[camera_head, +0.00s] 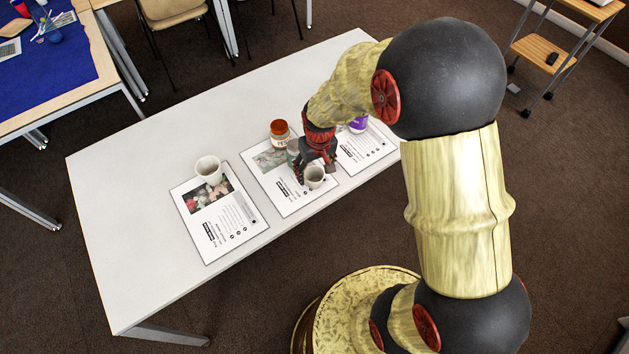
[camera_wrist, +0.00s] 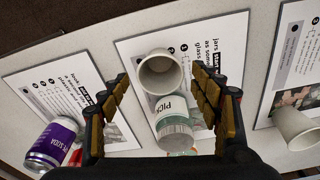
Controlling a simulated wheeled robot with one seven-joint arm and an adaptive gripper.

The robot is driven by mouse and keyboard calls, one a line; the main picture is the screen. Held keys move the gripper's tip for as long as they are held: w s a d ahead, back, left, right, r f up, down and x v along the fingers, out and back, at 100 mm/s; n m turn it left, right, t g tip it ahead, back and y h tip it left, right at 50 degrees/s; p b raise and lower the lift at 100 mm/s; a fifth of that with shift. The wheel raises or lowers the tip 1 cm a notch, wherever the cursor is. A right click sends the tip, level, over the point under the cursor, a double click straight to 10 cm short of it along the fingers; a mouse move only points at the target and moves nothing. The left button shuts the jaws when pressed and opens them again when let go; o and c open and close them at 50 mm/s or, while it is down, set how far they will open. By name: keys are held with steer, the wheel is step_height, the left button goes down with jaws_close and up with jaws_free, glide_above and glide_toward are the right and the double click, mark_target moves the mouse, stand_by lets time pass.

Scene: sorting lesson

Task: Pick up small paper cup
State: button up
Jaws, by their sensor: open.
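A small paper cup (camera_head: 314,178) stands upright on the middle printed sheet, at its lower right in the head view. In the wrist view this pale cup (camera_wrist: 160,73) shows its open mouth between and slightly beyond the two fingers. My gripper (camera_head: 315,168) is over the middle sheet, close to the cup. In the wrist view my gripper (camera_wrist: 160,88) is open, with a finger on either side and a gap to the cup. Whether a finger touches it I cannot tell. A second paper cup (camera_head: 208,168) stands on the left sheet.
A glass jar (camera_wrist: 174,132) labelled "PICK..." stands right beside the cup, also between the fingers. A jar with an orange-red lid (camera_head: 279,129) stands behind. A purple can (camera_wrist: 50,146) stands on the neighbouring sheet. The white table (camera_head: 150,275) is clear at its front left.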

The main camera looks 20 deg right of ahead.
mark_target(315, 174)
step_height(315, 174, down, 3)
steer(key=shift+w+b, duration=0.15)
steer(key=shift+b, duration=0.25)
steer(key=shift+r, duration=0.1)
steer(key=c, duration=0.7)
steer(key=shift+c, duration=0.3)
